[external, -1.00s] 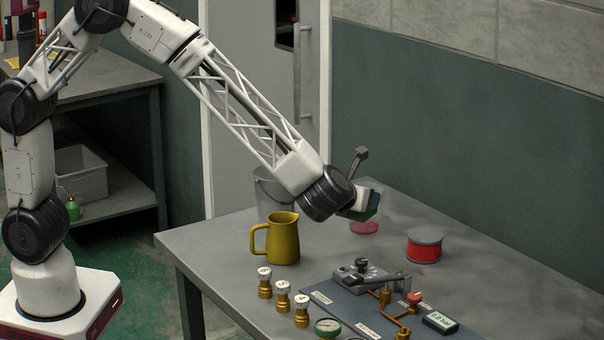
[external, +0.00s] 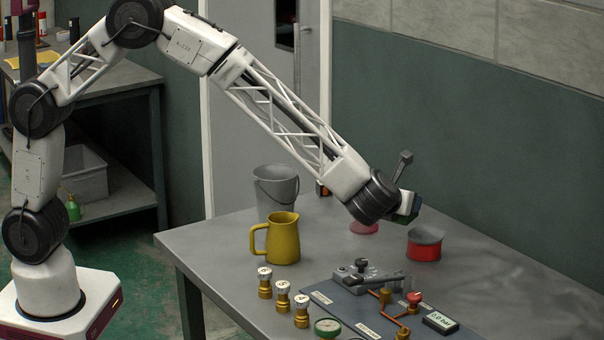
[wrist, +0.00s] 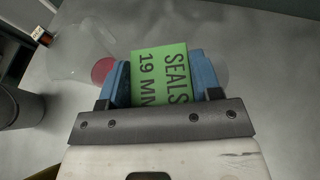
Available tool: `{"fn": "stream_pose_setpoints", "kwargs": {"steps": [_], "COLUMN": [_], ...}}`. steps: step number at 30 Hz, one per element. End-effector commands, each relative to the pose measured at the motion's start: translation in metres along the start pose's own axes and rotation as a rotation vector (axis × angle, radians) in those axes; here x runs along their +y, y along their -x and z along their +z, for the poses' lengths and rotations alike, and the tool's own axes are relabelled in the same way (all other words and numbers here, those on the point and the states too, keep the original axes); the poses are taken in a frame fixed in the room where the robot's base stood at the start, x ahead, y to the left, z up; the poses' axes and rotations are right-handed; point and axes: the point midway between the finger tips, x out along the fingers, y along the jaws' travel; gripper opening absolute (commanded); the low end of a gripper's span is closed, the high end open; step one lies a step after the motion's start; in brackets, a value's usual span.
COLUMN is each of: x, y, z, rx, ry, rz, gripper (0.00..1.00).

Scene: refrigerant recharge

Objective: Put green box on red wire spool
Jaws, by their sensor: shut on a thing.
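My gripper (external: 408,208) is shut on the green box (wrist: 160,72), whose top reads "SEALS 19 MM" in the wrist view. The blue fingers press its two sides. The red wire spool (external: 425,250) stands upright on the table, grey flange on top. The held box is above it and slightly to its left in the external view, apart from it. In the wrist view a grey round edge (wrist: 221,76), probably the spool's flange, shows beside the right finger, mostly hidden.
A pink-red disc (external: 364,228) lies left of the spool; a clear dome-like shape surrounds it in the wrist view. A yellow pitcher (external: 284,240), grey bucket (external: 276,190), brass fittings (external: 301,315) and a valve panel (external: 350,310) stand on the table. The table's right side is clear.

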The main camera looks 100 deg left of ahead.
Motion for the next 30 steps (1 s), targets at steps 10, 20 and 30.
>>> {"fn": "stream_pose_setpoints", "kwargs": {"steps": [10, 20, 30], "x": [-0.039, -0.05, -0.05], "y": [-0.026, -0.033, -0.035], "z": [0.006, 0.008, 0.004], "rx": [-0.001, -0.001, -0.001], "ry": [0.001, 0.0, 0.0], "rz": [0.0, 0.0, 0.0], "gripper": [0.35, 0.35, 0.35]}}
